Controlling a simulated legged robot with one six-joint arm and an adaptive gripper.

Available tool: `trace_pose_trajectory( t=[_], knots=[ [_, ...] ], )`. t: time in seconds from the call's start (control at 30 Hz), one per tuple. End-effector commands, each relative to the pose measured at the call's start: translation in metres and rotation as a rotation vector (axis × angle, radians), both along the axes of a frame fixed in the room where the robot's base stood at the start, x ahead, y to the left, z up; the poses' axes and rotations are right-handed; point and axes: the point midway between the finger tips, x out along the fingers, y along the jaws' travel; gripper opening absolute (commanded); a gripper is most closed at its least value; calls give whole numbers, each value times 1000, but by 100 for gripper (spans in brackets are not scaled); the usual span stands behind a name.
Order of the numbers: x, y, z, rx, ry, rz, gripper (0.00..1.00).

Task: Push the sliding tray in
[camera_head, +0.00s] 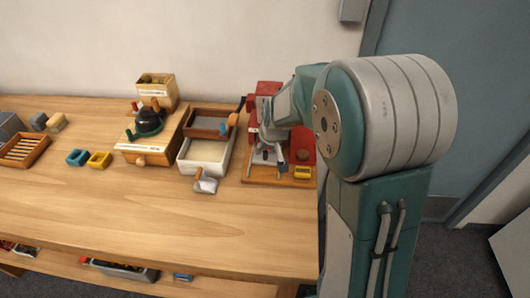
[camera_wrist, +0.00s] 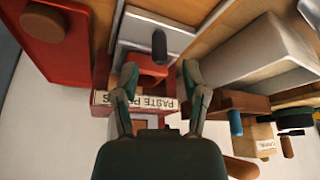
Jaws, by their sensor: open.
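A red press (camera_head: 270,92) labelled "PASTE P…" stands on a wooden board (camera_head: 262,179) at the right end of the table. Its label (camera_wrist: 140,103) shows in the wrist view. A pale grey tray-like part (camera_wrist: 150,30) with a dark upright handle (camera_wrist: 159,45) lies beside the red part; I cannot tell for sure that it is the sliding tray. My gripper (camera_wrist: 160,76) is open, its two fingers spread with the handle ahead of the gap, and nothing is held. In the head view my arm hides much of the press and the fingers.
A white bin (camera_head: 205,153) with a brown tray (camera_head: 208,122) at its back stands left of the press. A small scoop (camera_head: 205,184) lies in front. A wooden stove-like box (camera_head: 155,140) is farther left. The front table is clear.

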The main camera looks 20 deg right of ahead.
Motion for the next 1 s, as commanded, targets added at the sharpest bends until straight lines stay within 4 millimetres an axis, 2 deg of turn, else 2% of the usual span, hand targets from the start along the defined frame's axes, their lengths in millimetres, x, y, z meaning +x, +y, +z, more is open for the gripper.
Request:
trace_pose_trajectory(
  t=[0.03, 0.2, 0.57, 0.6, 0.67, 0.7, 0.73, 1.0],
  knots=[
    [3, 0, -9, 1, 5, 0, 57],
    [11, 1, -28, 0, 3, 0, 57],
    [14, 1, -34, 0, 0, 1, 57],
    [14, 1, -34, 0, 0, 1, 52],
    [14, 1, -34, 0, 0, 1, 26],
    [14, 1, -34, 0, 0, 0, 8],
    [14, 1, -34, 0, 0, 1, 0],
    [18, 0, -34, 0, 1, 0, 0]
  ],
)
